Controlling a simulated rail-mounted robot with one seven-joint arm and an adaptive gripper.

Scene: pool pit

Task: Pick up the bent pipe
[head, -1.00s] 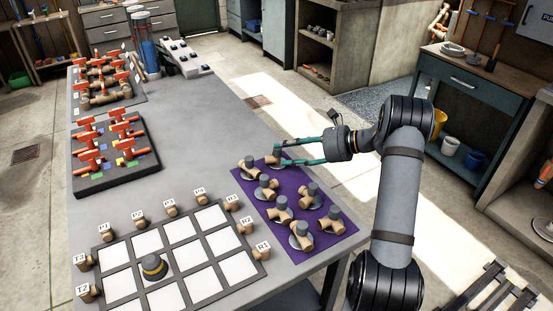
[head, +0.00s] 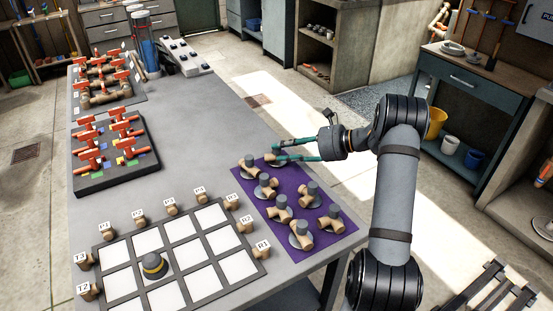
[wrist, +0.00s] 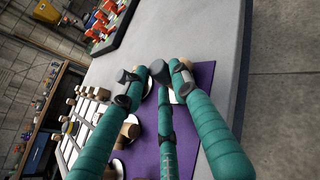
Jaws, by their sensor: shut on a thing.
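Several tan pipe pieces with grey caps stand on a purple mat (head: 292,172) at the table's right side. My gripper (head: 277,154) is at the mat's far corner, reaching in from the right. Its teal fingers have closed in around a small tan piece, the bent pipe (head: 269,160), which is low at the mat. The fingers hide much of its shape. In the wrist view my gripper (wrist: 160,78) has its fingertips around this piece. A grey-capped pipe piece (head: 248,163) stands just left of it.
Other pipe pieces (head: 282,208) stand close by on the mat. A grid board (head: 188,256) with white squares and labelled pegs holds one grey-and-yellow piece (head: 153,266). A dark tray (head: 118,180) with red-handled valves lies at the left. The table's middle is clear.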

